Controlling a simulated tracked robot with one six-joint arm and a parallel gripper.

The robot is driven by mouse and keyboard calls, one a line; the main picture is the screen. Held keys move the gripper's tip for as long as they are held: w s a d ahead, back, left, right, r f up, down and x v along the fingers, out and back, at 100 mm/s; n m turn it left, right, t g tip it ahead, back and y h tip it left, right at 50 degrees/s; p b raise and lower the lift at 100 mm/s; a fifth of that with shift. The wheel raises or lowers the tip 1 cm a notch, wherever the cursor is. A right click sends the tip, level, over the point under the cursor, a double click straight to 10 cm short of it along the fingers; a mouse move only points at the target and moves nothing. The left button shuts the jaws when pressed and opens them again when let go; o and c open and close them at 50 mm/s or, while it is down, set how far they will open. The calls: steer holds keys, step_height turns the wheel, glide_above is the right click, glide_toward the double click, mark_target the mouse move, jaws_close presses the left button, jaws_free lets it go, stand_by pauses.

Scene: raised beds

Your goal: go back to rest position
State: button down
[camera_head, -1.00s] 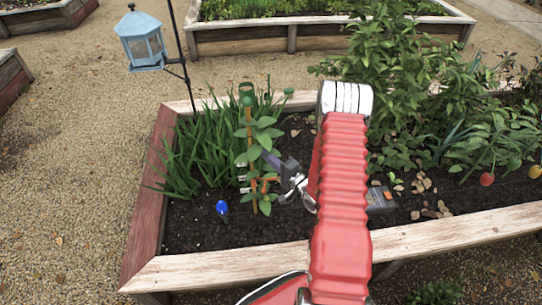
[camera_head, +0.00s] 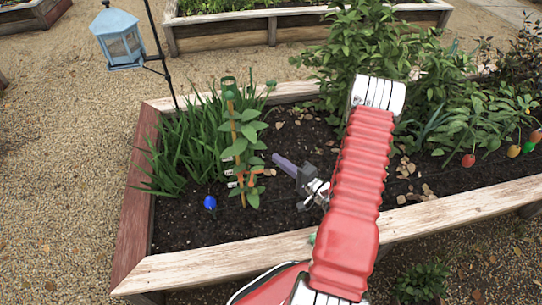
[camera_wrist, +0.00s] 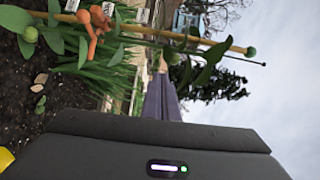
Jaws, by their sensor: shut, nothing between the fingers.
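My gripper (camera_head: 279,160) is shut and empty, its purple-grey fingers pointing left toward the staked plant (camera_head: 237,150), with a gap of soil between them in the head view. My red ribbed arm crosses the bed's front edge. The plant stands upright on a tan stake, with orange clips (camera_head: 254,171) on it and a green cap on top. In the wrist view the closed fingers (camera_wrist: 162,98) point up past the stake (camera_wrist: 190,38), which lies sideways in that picture; an orange clip (camera_wrist: 94,27) also shows there.
The raised bed has a wooden rim (camera_head: 220,264). A blue object (camera_head: 210,202) sits in the soil left of the plant. A blue lantern (camera_head: 119,40) hangs at the upper left. Leafy bushes (camera_head: 350,55) and plants with round fruits (camera_head: 468,160) fill the right. Gravel is open at left.

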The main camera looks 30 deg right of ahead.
steer(key=shift+s+d, duration=0.15)
steer(key=shift+s, duration=0.6)
